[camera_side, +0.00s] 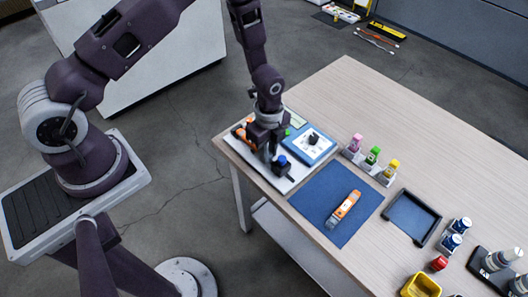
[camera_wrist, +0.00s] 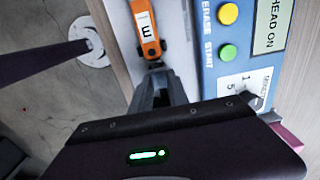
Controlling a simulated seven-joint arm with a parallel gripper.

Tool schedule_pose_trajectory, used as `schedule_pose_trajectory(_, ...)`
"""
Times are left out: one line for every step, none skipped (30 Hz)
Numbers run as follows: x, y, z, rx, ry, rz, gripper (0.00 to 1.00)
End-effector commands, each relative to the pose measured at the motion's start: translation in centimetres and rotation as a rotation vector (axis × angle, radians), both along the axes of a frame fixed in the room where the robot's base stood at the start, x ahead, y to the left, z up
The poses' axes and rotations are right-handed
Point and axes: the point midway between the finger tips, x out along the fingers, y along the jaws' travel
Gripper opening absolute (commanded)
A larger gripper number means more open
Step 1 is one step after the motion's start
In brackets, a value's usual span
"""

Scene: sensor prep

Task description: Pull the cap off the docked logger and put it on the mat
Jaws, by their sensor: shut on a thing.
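The docked orange logger (camera_side: 246,131) lies on the white plate at the table's left corner, partly behind my gripper. The wrist view shows it with a white label (camera_wrist: 148,25). My gripper (camera_side: 269,153) points down over the plate, its fingers (camera_wrist: 157,78) closed at the logger's near end. The cap is mostly hidden between the fingers; I cannot tell whether it is still seated on the logger. The blue mat (camera_side: 310,200) lies to the right, with another orange logger (camera_side: 344,208) resting on it.
A blue dock unit (camera_side: 310,146) with buttons stands beside the logger. A dark block with a blue top (camera_side: 283,162) is close to my gripper. Small coloured bottles (camera_side: 373,157), a dark tray (camera_side: 412,218) and a yellow bin (camera_side: 421,286) stand farther right. Bare mat surrounds its logger.

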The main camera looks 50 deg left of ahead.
Motion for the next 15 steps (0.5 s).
schedule_pose_trajectory(0.00, -0.09, -0.01, 0.000, 0.000, 0.000, 0.00)
schedule_pose_trajectory(0.00, -0.13, -0.01, 0.000, 0.000, 0.000, 0.00)
schedule_pose_trajectory(0.00, -0.19, -0.01, 0.000, 0.000, 0.000, 0.00)
schedule_pose_trajectory(0.00, -0.23, -0.01, 0.000, 0.000, 0.000, 0.00)
schedule_pose_trajectory(0.00, -0.27, -0.01, 0.000, 0.000, 0.000, 0.00)
schedule_pose_trajectory(0.00, -0.33, -0.01, 0.000, 0.000, 0.000, 0.00)
schedule_pose_trajectory(-0.01, -0.37, -0.01, 0.000, 0.000, 0.000, 0.00)
schedule_pose_trajectory(-0.01, -0.42, -0.01, 0.000, 0.000, 0.000, 0.00)
schedule_pose_trajectory(-0.01, -0.48, -0.01, 0.000, 0.000, 0.000, 0.00)
schedule_pose_trajectory(-0.01, -0.52, -0.01, 0.000, 0.000, 0.000, 0.00)
schedule_pose_trajectory(-0.01, -0.57, -0.01, 0.000, 0.000, 0.001, 0.00)
schedule_pose_trajectory(-0.02, -0.63, -0.01, 0.000, 0.000, 0.001, 0.00)
schedule_pose_trajectory(-0.02, -0.68, -0.01, 0.000, 0.000, 0.001, 0.00)
schedule_pose_trajectory(-0.02, -0.73, -0.01, 0.000, 0.001, 0.001, 0.00)
schedule_pose_trajectory(-0.03, -0.79, -0.01, 0.000, 0.001, 0.000, 0.00)
